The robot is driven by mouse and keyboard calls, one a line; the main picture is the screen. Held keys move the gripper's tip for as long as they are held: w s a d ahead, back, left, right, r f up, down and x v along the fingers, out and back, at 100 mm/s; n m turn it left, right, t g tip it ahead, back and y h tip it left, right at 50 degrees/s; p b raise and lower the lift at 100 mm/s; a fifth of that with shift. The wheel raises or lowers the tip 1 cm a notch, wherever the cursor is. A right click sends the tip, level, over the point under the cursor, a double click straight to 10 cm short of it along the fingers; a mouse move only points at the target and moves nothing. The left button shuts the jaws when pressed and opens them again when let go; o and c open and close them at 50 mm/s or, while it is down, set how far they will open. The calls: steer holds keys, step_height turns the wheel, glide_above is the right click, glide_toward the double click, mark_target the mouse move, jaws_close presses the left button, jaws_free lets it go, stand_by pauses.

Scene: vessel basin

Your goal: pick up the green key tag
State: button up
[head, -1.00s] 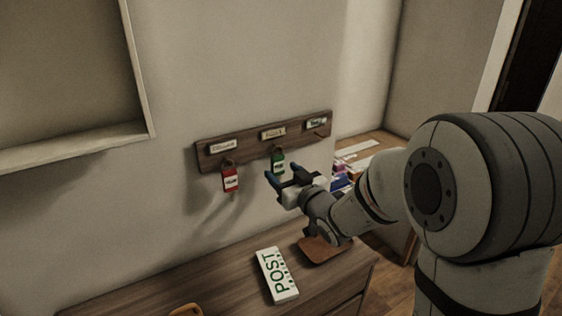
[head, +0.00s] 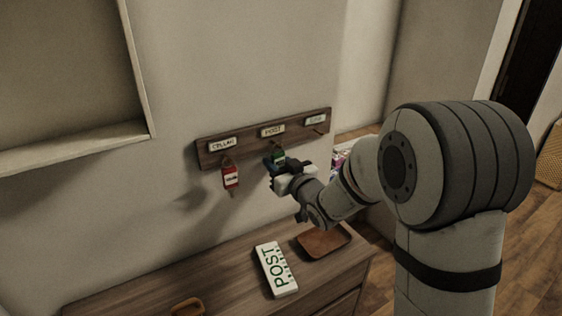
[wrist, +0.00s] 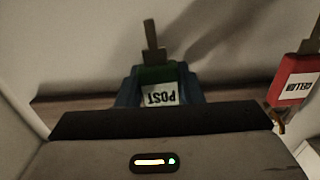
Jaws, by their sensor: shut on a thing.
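The green key tag (head: 278,155) hangs below the middle label of the wooden key rack (head: 207,160). My gripper (head: 275,163) is at the tag in the head view and hides its lower part. In the wrist view the green tag (wrist: 158,75), with a white "POST" label, sits between the two blue fingertips, with a finger on each side. My gripper is shut on it. The tag is still at the rack, in front of the wall.
A red key tag (head: 231,177) hangs to the left under the "CELLAR" label; it also shows at the right of the wrist view (wrist: 293,80). Below are a white "POST" sign (head: 276,270) and a brown tray (head: 323,242) on the wooden cabinet.

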jaws_close()
steer(key=shift+r, duration=0.15)
steer(key=shift+r, duration=0.25)
steer(key=b+v, duration=0.4)
steer(key=v, duration=1.4)
steer(key=shift+r+b, duration=0.3)
steer(key=shift+r, duration=0.05)
